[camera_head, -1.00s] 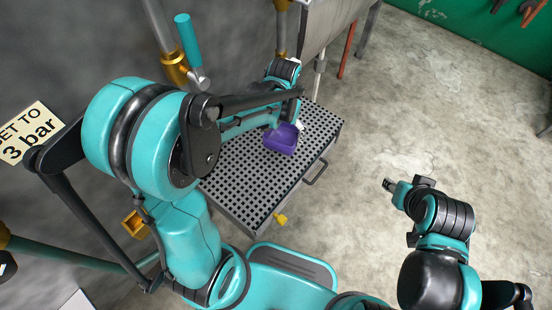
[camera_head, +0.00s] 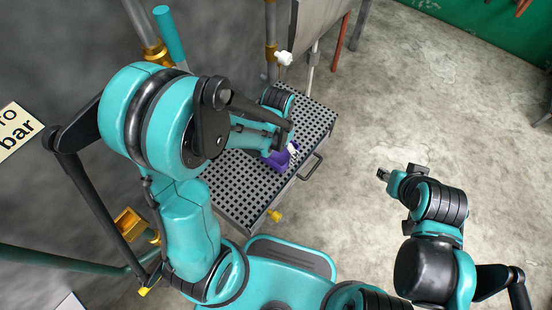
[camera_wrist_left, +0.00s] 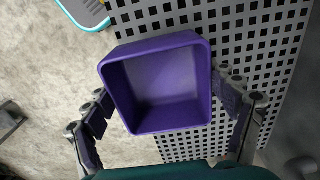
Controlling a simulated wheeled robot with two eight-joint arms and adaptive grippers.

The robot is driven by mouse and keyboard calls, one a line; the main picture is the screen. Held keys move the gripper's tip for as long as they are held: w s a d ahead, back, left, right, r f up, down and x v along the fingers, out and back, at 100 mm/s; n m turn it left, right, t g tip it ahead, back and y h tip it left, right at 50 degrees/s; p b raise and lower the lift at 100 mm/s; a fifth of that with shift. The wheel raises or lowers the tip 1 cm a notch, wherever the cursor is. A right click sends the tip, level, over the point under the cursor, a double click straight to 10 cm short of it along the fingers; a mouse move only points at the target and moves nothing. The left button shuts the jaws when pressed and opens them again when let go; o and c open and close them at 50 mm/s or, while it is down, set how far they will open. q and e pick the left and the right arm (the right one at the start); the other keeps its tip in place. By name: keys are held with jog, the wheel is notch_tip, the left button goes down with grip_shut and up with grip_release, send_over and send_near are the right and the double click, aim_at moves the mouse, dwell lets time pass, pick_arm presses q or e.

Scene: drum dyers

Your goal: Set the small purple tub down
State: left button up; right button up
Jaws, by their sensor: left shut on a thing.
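The small purple tub (camera_head: 275,161) is over the black perforated platform (camera_head: 232,188) in the head view, mostly hidden behind my left arm. In the left wrist view the tub (camera_wrist_left: 160,88) is empty, with its open side facing the camera. My left gripper (camera_wrist_left: 166,108) is shut on it, with one finger at each side. The perforated surface (camera_wrist_left: 265,40) shows behind the tub, and bare floor shows past its edge. I cannot tell whether the tub touches the platform. My right gripper (camera_head: 383,175) is small, over the floor at the right, away from the tub.
The platform has a handle (camera_head: 312,167) on its right side and a yellow knob (camera_head: 274,215) at its front corner. A grey metal housing (camera_head: 318,25) and pipes stand behind it. A wall is on the left. Concrete floor (camera_head: 390,110) is clear at the right.

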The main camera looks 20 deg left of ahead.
aim_at(276, 156)
pick_arm(q)
jog(key=shift+w+a+f, duration=0.25)
jog(key=shift+a+f, duration=0.15)
notch_tip(276, 156, down, 4)
jog(key=shift+r+b, duration=0.1)
jog(key=shift+b, duration=1)
jog(key=shift+r, duration=0.1)
jog(key=shift+s, duration=0.1)
jog(key=o, duration=1.2)
jog(key=shift+c, duration=0.2)
